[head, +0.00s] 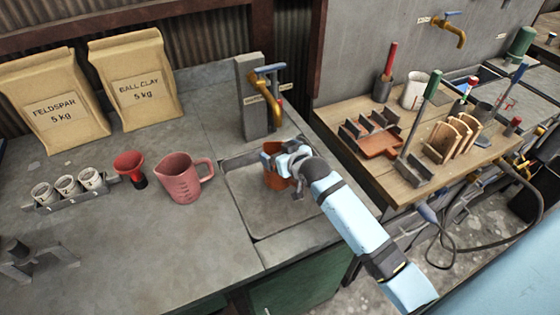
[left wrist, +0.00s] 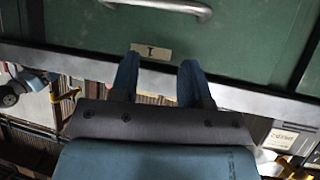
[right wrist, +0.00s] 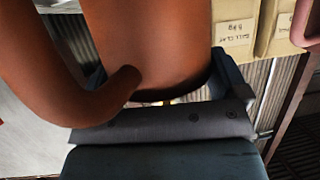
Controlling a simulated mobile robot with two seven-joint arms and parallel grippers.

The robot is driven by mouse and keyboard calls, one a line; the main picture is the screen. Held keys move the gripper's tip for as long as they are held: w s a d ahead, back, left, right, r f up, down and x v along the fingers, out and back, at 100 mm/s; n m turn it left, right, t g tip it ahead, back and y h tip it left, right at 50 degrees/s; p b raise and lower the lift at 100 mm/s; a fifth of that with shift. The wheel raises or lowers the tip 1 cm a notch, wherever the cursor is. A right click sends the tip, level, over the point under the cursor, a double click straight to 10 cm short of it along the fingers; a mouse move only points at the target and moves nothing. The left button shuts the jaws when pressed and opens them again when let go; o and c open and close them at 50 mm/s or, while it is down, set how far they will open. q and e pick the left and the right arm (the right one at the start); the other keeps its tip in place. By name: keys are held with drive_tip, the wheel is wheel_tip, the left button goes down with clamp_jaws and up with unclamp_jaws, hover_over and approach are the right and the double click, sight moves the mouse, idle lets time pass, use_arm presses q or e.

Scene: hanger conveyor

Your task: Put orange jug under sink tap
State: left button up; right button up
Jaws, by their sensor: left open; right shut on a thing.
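The orange jug (head: 272,176) is in the sink basin (head: 262,212), below the brass sink tap (head: 268,92). My right gripper (head: 289,165) is shut on the jug from its right side, and my arm hides part of it. In the right wrist view the jug (right wrist: 150,40) fills the space between the fingers, with its handle curving at the left. I cannot tell whether the jug touches the basin floor. My left gripper (left wrist: 160,78) is open and empty, facing a green panel with a label and a metal handle.
A pink measuring jug (head: 182,180) and a red funnel (head: 130,167) stand left of the basin. A wooden bench (head: 405,175) with tools stands at the right. The front-left counter is mostly clear.

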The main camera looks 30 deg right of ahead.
use_arm(q)
drive_tip(key=shift+s+f, duration=0.15)
drive_tip(key=shift+f, duration=0.15)
use_arm(e)
drive_tip(key=shift+f, duration=1.55)
drive_tip(key=o, duration=1)
use_arm(q)
drive_tip(key=shift+r, duration=0.1)
use_arm(e)
drive_tip(key=shift+s, duration=0.15)
drive_tip(key=v, duration=1.1)
drive_tip(key=shift+s+r, duration=0.3)
drive_tip(key=shift+r, duration=0.05)
